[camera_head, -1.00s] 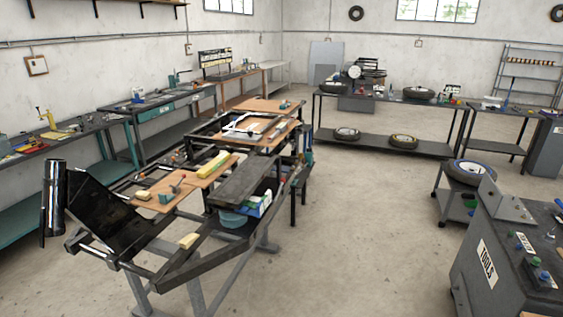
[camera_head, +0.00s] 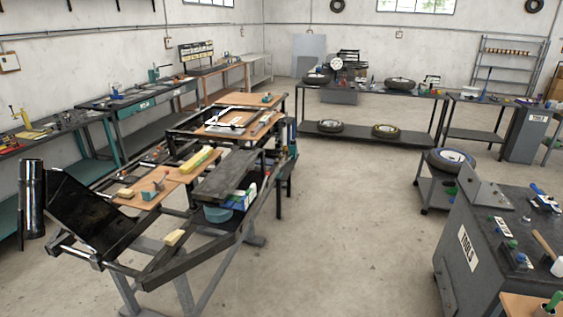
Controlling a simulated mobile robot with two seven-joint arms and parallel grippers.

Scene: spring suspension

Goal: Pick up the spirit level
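Neither of my grippers shows in the head view.
The vehicle frame (camera_head: 165,270) stands on grey legs, with a teal bowl (camera_head: 217,214) and small boxes on it. A grey tool cart (camera_head: 470,250) stands at the right, and a wheel trolley (camera_head: 436,187) behind it. Open floor (camera_head: 340,240) lies between.

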